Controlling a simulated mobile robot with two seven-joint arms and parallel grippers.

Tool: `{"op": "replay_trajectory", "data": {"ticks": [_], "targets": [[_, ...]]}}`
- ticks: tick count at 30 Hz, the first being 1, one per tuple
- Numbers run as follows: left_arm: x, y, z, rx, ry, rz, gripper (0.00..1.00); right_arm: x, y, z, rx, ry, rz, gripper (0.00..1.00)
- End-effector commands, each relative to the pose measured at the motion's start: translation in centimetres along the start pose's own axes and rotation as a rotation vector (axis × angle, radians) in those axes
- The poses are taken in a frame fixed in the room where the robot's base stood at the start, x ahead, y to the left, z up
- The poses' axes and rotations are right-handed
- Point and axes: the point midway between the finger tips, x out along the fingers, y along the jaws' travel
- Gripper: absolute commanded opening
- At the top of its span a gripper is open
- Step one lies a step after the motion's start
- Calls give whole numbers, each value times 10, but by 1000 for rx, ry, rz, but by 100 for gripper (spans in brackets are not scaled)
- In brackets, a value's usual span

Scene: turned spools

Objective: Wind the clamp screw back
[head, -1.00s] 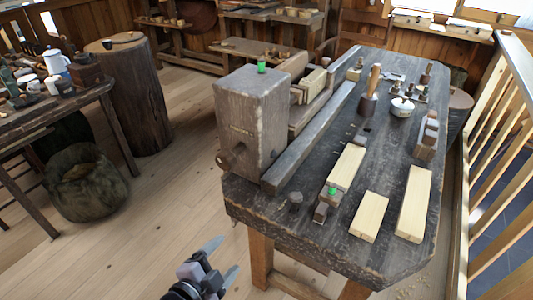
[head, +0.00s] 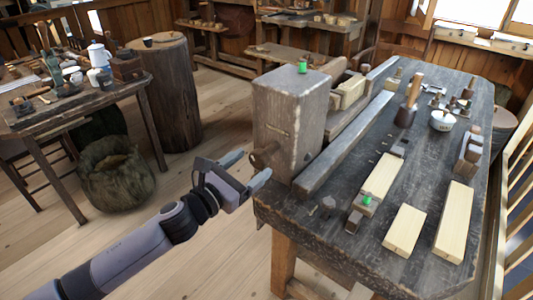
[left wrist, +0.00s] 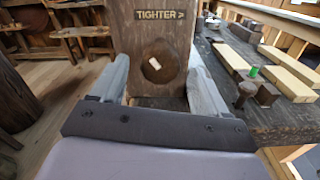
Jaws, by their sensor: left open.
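The clamp screw's round wooden end (head: 264,156) sticks out low on the front face of the tall grey wooden block (head: 286,120) at the bench's near left corner. In the left wrist view the screw end (left wrist: 160,68) shows end-on as a dark disc with a pale mark, under the lettering "TIGHTER >" on the block (left wrist: 125,60). My left gripper (head: 247,170) is open, with its fingers pointing at the block. In the wrist view its fingers stand on either side of the screw end, apart from it. My right gripper is not in view.
The dark workbench (head: 330,225) carries pale wood blocks (head: 405,230), a handled mallet (head: 408,103) and a white pot (head: 441,120). A green cap (head: 302,66) sits on the tall block. Left stand a cluttered table (head: 75,100), stump (head: 172,95) and sack (head: 115,178).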

Motion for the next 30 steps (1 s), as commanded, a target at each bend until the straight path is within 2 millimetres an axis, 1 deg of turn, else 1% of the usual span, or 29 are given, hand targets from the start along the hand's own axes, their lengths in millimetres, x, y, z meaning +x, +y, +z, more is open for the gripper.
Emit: {"op": "replay_trajectory", "data": {"ticks": [9,15,21,30], "targets": [[38,-1,2,-6,-2,0,75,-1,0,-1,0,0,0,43],[57,-1,1,-7,-2,0,75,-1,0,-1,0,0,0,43],[65,-1,1,-6,-2,-1,75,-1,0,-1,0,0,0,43],[66,-1,1,-7,-1,-1,75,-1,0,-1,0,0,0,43]]}}
